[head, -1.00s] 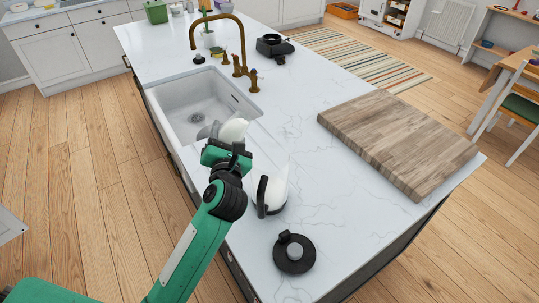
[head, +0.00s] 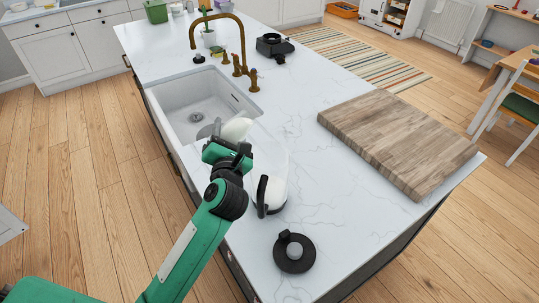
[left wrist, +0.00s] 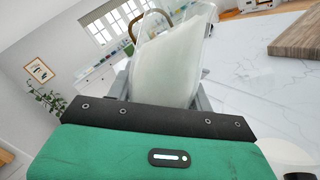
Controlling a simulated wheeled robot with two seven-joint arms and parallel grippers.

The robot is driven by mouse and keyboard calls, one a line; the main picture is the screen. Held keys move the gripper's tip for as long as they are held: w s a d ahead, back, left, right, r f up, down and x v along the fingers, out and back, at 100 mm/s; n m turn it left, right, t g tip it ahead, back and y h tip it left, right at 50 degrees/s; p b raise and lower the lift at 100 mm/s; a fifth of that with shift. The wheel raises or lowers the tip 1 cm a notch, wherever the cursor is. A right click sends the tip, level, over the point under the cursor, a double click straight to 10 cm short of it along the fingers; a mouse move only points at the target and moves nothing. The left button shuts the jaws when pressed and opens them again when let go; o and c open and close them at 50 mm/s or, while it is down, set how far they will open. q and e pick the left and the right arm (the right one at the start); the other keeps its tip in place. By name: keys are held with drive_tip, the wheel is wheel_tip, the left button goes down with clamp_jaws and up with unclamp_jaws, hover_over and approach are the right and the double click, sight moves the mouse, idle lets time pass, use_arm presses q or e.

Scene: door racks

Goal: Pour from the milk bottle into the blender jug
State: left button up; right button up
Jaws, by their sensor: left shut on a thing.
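My left gripper (head: 222,140) is shut on the milk bottle (head: 236,129). The bottle is clear with pale milk in it, and fills the upper middle of the left wrist view (left wrist: 172,65); the milk surface slants inside it. The blender jug (head: 273,188), clear with a black handle and white in its lower part, stands on the counter to the right of and nearer than the bottle. Part of it shows at the lower right of the left wrist view (left wrist: 287,152). I cannot see a stream of milk. My right gripper is not in view.
A round black lid (head: 294,253) lies on the near counter (head: 330,220). A wooden board (head: 397,140) lies to the right. The sink (head: 190,100) with a brass tap (head: 238,50) is beyond the gripper. A black appliance base (head: 273,45) stands farther back.

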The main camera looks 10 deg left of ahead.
use_arm(q)
drive_tip(key=shift+a+f+m+b, duration=0.15)
drive_tip(key=shift+m+b, duration=0.15)
drive_tip(key=shift+m, duration=0.55)
drive_tip(key=shift+a+f+m+b, duration=0.15)
drive_tip(key=shift+m+b, duration=0.1)
drive_tip(key=shift+m, duration=0.6)
idle(0.7)
drive_tip(key=shift+s+a+r+m+t+h+p, duration=0.1)
drive_tip(key=shift+a+r+m+t+h+p, duration=0.15)
drive_tip(key=shift+r+m, duration=0.6)
idle(0.6)
drive_tip(key=shift+d+f+m+b, duration=0.1)
drive_tip(key=shift+f+m+b, duration=0.25)
drive_tip(key=shift+f, duration=0.25)
drive_tip(key=shift+f+m+b, duration=0.8)
drive_tip(key=shift+f+b, duration=0.5)
drive_tip(key=shift+r+p, duration=0.2)
drive_tip(key=shift+p, duration=0.2)
drive_tip(key=shift+d+r+m+h+p, duration=0.3)
drive_tip(key=shift+m+p, duration=0.2)
drive_tip(key=shift+p, duration=0.45)
drive_tip(key=shift+d+r+m+h+p, duration=0.15)
drive_tip(key=shift+d+m+p, duration=0.3)
drive_tip(key=shift+p, duration=0.5)
